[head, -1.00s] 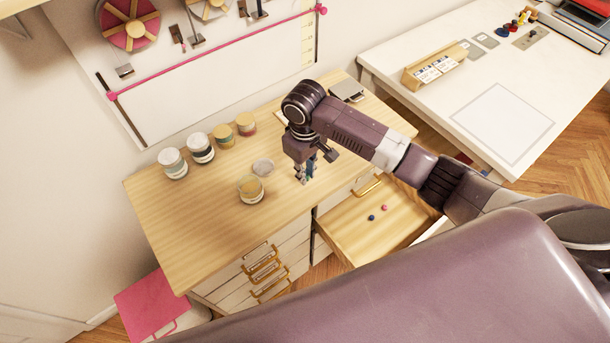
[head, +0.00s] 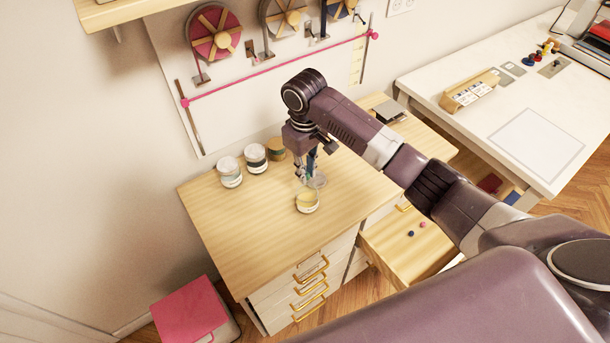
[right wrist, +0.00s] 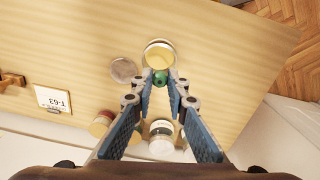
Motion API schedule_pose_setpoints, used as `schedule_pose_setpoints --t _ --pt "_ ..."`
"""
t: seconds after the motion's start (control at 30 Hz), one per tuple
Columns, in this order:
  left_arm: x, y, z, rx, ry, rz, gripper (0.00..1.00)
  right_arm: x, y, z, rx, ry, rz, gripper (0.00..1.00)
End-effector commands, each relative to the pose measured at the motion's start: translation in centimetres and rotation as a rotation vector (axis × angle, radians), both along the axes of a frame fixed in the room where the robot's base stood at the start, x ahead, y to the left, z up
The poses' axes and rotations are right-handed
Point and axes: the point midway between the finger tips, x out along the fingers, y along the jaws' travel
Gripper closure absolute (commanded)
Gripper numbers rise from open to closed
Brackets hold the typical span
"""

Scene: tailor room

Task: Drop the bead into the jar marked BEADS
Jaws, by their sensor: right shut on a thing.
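My right gripper (head: 307,176) is shut on a small green bead (right wrist: 160,78), held at the fingertips above the tabletop. An open jar with yellowish contents (head: 307,204) stands near the front edge of the wooden cabinet top. In the right wrist view this jar (right wrist: 160,54) is just beyond the bead; the bead appears beside its rim, not clearly over the opening. A round clear lid (head: 319,182) lies beside the jar. No BEADS marking is readable. My left gripper is not in view.
Closed jars stand in a row along the wall, including a white-lidded one (head: 229,172) and a dark-banded one (head: 255,158). An open drawer (head: 395,245) holds a blue and a pink bead. The front left of the cabinet top (head: 245,245) is clear.

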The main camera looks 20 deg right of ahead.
Motion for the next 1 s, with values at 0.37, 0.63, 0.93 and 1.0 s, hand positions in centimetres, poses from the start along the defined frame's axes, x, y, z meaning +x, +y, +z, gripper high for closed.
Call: schedule_pose_setpoints --t 0.37,0.63,0.93,1.0 --pt "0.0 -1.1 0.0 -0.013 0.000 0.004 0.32 0.1 -0.1 0.1 0.000 0.000 -0.001 0.93" --pt "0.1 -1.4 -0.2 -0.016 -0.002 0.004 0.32 0.1 0.0 -0.7 0.000 0.000 -0.001 0.93" --pt "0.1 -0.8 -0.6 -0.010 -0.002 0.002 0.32 0.1 0.0 -1.8 0.000 0.000 -0.001 0.93" --pt "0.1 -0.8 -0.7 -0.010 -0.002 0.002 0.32 0.1 0.0 -2.1 0.000 0.000 -0.001 0.93"
